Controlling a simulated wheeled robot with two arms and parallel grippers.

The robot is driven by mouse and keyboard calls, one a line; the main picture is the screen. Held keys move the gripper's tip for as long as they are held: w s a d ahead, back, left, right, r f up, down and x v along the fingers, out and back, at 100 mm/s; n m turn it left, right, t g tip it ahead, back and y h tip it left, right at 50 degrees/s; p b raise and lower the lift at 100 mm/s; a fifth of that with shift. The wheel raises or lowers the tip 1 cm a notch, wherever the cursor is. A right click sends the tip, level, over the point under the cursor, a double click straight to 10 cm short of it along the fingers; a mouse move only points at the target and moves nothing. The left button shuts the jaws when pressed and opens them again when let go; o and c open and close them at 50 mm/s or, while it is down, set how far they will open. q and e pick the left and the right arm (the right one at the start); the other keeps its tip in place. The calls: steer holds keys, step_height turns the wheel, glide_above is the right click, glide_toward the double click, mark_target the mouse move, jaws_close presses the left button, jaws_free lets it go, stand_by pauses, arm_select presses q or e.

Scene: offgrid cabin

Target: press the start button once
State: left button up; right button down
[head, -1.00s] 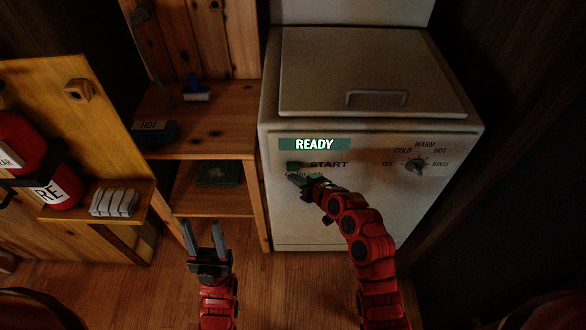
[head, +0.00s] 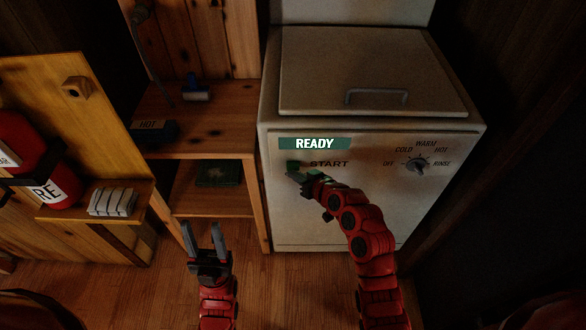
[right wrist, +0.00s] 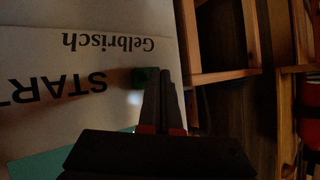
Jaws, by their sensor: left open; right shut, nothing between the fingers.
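The washer (head: 340,215) is a cream top-lid machine with a dial and a lit READY display (head: 314,144) on its front. The green start button (head: 293,164) is left of the word START, below the display. My right gripper (head: 293,176) is shut and empty, its tips just below the button in the head view. In the right wrist view the button (right wrist: 143,75) shows beside the shut fingertips (right wrist: 166,72); contact cannot be told. My left gripper (head: 202,228) is open and empty, low in front of the wooden shelf.
The dial (head: 416,164) is to the right on the panel. A wooden shelf (head: 205,145) stands left of the washer. A red extinguisher (head: 40,165) and a stack of pale cloths (head: 113,202) are further left. The wooden floor (head: 165,290) is clear.

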steer(key=shift+w+b, duration=0.5)
steer(key=shift+w, duration=0.15)
stand_by(0.6)
steer(key=shift+s, duration=1.1)
steer(key=s, duration=0.5)
steer(key=shift+p, duration=0.35)
steer(key=shift+w, duration=0.1)
stand_by(0.4)
